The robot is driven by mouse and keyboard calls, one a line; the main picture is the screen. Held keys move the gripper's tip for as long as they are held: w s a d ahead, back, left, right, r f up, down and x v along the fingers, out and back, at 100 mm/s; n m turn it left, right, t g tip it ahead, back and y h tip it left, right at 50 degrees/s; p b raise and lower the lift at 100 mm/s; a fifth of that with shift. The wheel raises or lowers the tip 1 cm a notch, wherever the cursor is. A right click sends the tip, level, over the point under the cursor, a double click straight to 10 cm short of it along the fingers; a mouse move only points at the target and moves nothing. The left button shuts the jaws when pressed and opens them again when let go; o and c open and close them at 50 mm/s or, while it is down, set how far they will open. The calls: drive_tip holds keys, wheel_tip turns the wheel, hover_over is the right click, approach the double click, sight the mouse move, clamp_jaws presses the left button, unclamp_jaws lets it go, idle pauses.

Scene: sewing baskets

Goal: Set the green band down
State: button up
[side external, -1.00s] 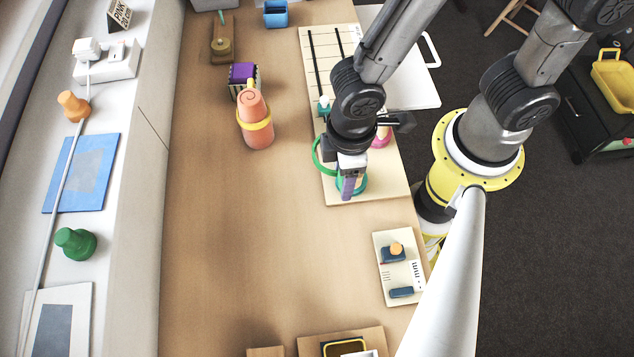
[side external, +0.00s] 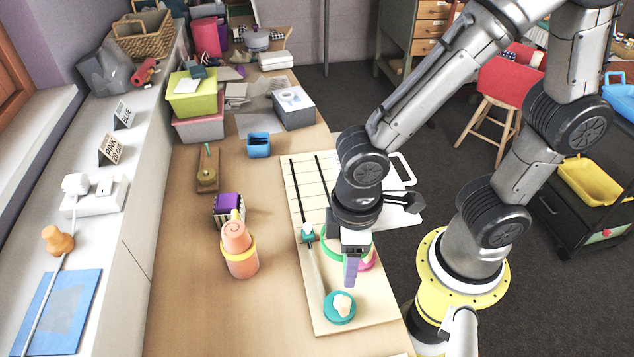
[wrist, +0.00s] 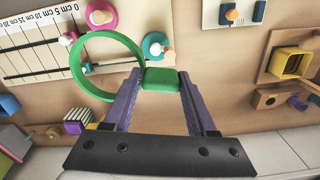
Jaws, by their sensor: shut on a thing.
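My gripper (side external: 351,272) is shut on the green band (side external: 330,247), above the near part of the pale board (side external: 330,324). In the wrist view the band (wrist: 84,66) is a large ring sticking out to the left, with its flat green tab between my fingertips (wrist: 160,80). It appears raised off the board. A teal ring (side external: 339,317) lies around a cream peg on the board, with a pink ring (side external: 373,257) partly hidden behind my gripper. A small teal-based peg (side external: 306,234) stands at the board's left edge.
An orange cone (side external: 240,266) with a yellow band stands left of the board, near a purple-topped striped box (side external: 228,206). A blue cup (side external: 258,145) stands farther back.

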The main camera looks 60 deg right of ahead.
drive_tip(key=w+d+m, duration=0.4)
drive_tip(key=d+m, duration=0.1)
drive_tip(key=d, duration=0.3)
drive_tip(key=w+d+m, duration=0.3)
drive_tip(key=d+m, duration=0.3)
drive_tip(key=d, duration=0.1)
drive_tip(key=s+d+m, duration=0.4)
drive_tip(key=d+m, duration=0.5)
drive_tip(key=d, duration=0.7)
wheel_tip(320, 180, down, 10)
drive_tip(key=f, duration=0.1)
drive_tip(key=w+d+f, duration=0.2)
drive_tip(key=w+f, duration=0.1)
drive_tip(key=w+d+f, duration=0.2)
drive_tip(key=w, duration=0.2)
drive_tip(key=w+d+f, duration=0.3)
drive_tip(key=shift+w+f, duration=0.3)
drive_tip(key=shift+w, duration=0.05)
drive_tip(key=shift+w+d+f, duration=0.15)
drive_tip(key=shift+w+f, duration=0.1)
drive_tip(key=shift+f, duration=0.1)
drive_tip(key=shift+w+d+f, duration=0.1)
drive_tip(key=shift+f, duration=0.8)
drive_tip(key=shift+w+d+f, duration=0.1)
drive_tip(key=shift+f, duration=0.8)
